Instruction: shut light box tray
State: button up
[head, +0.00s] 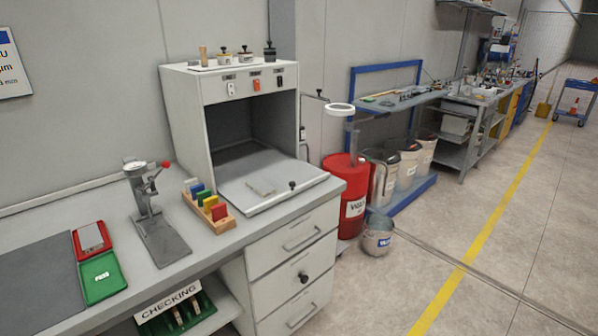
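The light box (186,104) is a pale grey cabinet with a dark open front, standing on the bench. Its tray (242,187) is slid out toward the front right and lies low, with its rear part inside the box. A black knob (292,185) stands near the tray's front edge. My gripper is not in this view.
On the bench left of the tray are a rack of coloured blocks (207,206), a press-like gauge (150,207) and a green tray (101,277). A red drum (351,184) and a bucket (378,238) stand right of the drawers (302,262).

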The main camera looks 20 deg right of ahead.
aim_at(290, 177)
jog(key=i+j+z, duration=0.35)
jog(key=i+j, duration=0.25)
jog(key=i, duration=0.15)
